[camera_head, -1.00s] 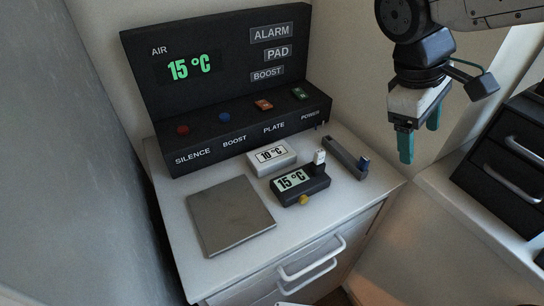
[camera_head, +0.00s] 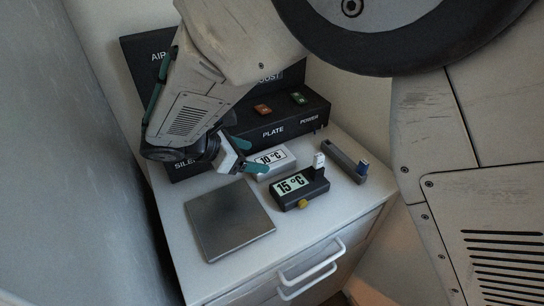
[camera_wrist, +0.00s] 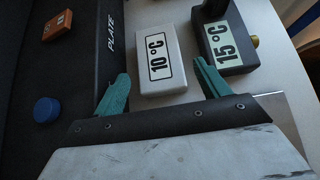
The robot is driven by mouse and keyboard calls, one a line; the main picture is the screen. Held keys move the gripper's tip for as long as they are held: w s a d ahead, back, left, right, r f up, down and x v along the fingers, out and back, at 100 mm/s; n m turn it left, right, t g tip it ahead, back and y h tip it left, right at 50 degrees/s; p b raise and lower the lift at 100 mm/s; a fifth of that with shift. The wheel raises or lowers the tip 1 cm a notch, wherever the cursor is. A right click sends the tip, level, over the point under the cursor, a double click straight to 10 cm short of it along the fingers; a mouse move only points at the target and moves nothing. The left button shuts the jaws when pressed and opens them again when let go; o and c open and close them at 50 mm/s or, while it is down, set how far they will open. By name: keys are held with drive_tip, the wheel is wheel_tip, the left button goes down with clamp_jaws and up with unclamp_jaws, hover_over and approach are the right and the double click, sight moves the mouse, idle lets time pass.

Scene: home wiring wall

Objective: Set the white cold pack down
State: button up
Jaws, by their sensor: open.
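The white cold pack (camera_head: 277,165), labelled 10 °C, lies on the white cabinet top behind the black 15 °C unit. In the wrist view the cold pack (camera_wrist: 160,60) lies just ahead of the fingertips, between their lines. My gripper (camera_head: 243,154) is open and empty, with its teal fingers at the left end of the pack. In the wrist view my gripper (camera_wrist: 160,72) has its fingers spread to either side of the pack's near end. In the head view my arm hides part of the panel behind it.
The black 15 °C unit (camera_head: 301,187) with a yellow knob stands close in front of the pack. A grey plate (camera_head: 229,220) lies at front left. A dark holder with a blue part (camera_head: 345,161) is at right. The black control panel (camera_head: 290,121) stands behind.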

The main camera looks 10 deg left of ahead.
sight(271, 158)
drive_tip(key=x, duration=0.7)
drive_tip(key=shift+w, duration=0.2)
drive_tip(key=c, duration=1)
drive_tip(key=shift+r, duration=0.1)
